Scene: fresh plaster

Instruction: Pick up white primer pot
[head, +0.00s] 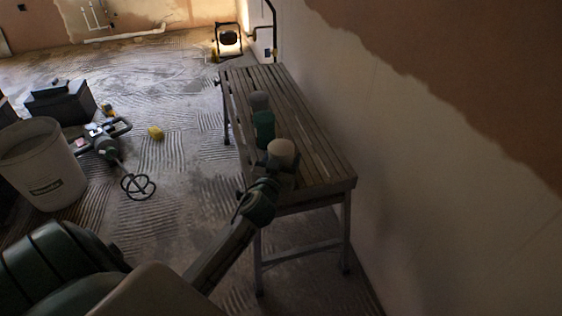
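The white primer pot (283,151) is a small, pale, rounded pot at the near end of the slatted bench (318,152). Its lower part is hidden behind my gripper. My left gripper (280,172) is dark and reaches up from the lower left to the near side of the pot. Its fingers are at the pot's lower part, but shadow and overlap hide whether they are closed on it. My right gripper is not in view.
A green pot (264,126) and a grey pot (259,101) stand behind on the bench. A wall (400,180) runs along the right. A white bucket (42,165), a mixer (107,147), a yellow object (156,133) and a work light (229,40) are on the floor.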

